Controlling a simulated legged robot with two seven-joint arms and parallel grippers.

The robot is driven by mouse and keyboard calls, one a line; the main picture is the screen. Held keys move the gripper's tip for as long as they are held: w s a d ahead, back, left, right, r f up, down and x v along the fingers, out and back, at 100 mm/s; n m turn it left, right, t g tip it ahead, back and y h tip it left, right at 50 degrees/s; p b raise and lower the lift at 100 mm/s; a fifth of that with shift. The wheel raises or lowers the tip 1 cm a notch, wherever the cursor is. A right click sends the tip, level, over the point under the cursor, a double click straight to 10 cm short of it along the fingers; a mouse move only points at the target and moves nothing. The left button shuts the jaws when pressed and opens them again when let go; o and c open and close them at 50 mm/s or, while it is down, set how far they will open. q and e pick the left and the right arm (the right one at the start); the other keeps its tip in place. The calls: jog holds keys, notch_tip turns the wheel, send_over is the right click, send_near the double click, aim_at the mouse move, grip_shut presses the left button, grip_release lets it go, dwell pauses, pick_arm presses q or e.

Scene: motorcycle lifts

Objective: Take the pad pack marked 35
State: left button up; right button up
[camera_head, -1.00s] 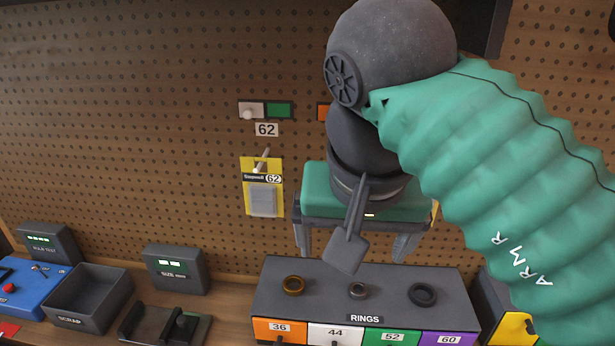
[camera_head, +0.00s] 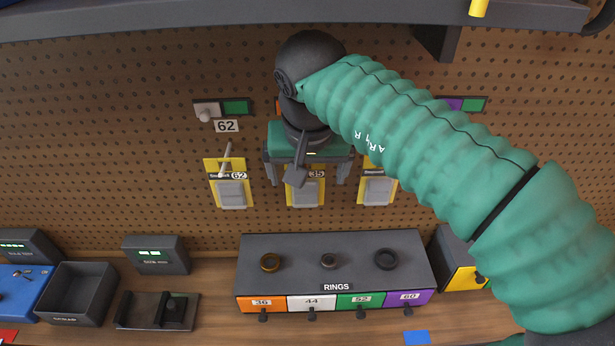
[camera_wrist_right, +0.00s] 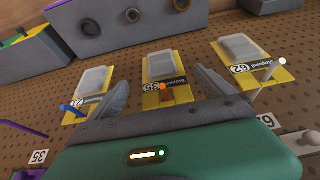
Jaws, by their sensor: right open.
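The pad pack marked 35 (camera_head: 305,193), a yellow card with a clear pad case, hangs on the pegboard in the middle of three packs. It also shows in the right wrist view (camera_wrist_right: 165,66), on an orange-tipped peg (camera_wrist_right: 162,87). My right gripper (camera_head: 308,180) is open in front of the board, its fingers on either side of the card's upper part. In the right wrist view the fingers (camera_wrist_right: 163,82) flank the card, apart from it as far as I can tell. The gripper body hides the tag above this peg. My left gripper is not in view.
The pack marked 62 (camera_head: 231,190) hangs left and another pack (camera_head: 377,188) right, its number unclear. The rings box (camera_head: 335,262) stands below; a shelf (camera_head: 200,20) overhangs above.

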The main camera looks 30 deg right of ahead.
jog(key=shift+w+d+f, duration=0.4)
jog(key=shift+w+f, duration=0.2)
jog(key=shift+w, duration=0.15)
jog(key=shift+w+a, duration=0.1)
jog(key=shift+a, duration=0.35)
jog(key=shift+c, duration=1.8)
jog(key=shift+d, duration=0.3)
jog(key=c, duration=0.7)
grip_shut()
